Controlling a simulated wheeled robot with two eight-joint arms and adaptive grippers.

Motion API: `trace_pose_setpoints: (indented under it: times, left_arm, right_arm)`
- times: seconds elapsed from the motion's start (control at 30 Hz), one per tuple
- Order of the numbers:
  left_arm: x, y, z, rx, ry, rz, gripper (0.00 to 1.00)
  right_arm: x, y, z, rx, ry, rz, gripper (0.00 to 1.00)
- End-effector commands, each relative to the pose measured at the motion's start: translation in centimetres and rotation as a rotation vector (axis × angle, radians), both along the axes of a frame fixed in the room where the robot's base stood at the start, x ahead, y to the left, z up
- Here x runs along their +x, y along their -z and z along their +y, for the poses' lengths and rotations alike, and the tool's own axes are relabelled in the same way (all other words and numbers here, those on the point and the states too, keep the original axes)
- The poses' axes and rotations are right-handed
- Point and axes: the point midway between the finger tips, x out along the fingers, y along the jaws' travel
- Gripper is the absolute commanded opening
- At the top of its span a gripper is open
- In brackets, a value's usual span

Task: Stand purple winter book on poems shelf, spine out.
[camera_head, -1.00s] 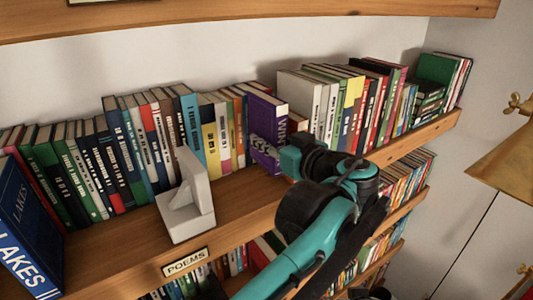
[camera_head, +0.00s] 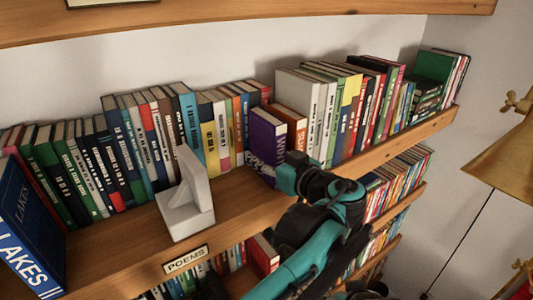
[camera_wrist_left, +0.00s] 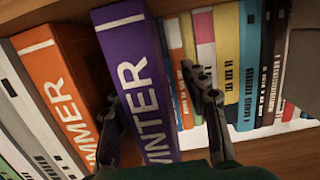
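The purple book (camera_head: 266,138) with WINTER in white on its spine stands on the shelf with the POEMS label (camera_head: 186,261), spine facing out. It is beside an orange book (camera_head: 293,122) reading SUMMER. In the left wrist view the purple book (camera_wrist_left: 138,85) lies between the fingers of my left gripper (camera_wrist_left: 160,108). One finger is close to the book's orange-side edge, the other stands off it with a gap, so the gripper is open. In the head view my left gripper (camera_head: 274,180) hides the book's lower part. My right gripper is not in view.
A pale grey bookend (camera_head: 187,205) and a blue LAKES book (camera_head: 28,235) stand on the shelf's left part. Rows of books line the back, with a tall grey book (camera_head: 297,92) right of the orange one. A brass lamp (camera_head: 510,160) hangs at right.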

Motion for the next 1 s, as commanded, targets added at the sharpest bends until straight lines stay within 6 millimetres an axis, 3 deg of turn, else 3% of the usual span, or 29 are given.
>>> trace_pose_setpoints:
  times: [0.83,1.0]
  left_arm:
    - [0.0,0.0,-0.1,0.0,0.002,0.0,0.46]
    - [-1.3,-0.2,-1.0,-0.001,0.005,0.0,0.46]
  right_arm:
    - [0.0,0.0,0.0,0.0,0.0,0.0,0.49]
    - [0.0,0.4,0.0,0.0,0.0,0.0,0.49]
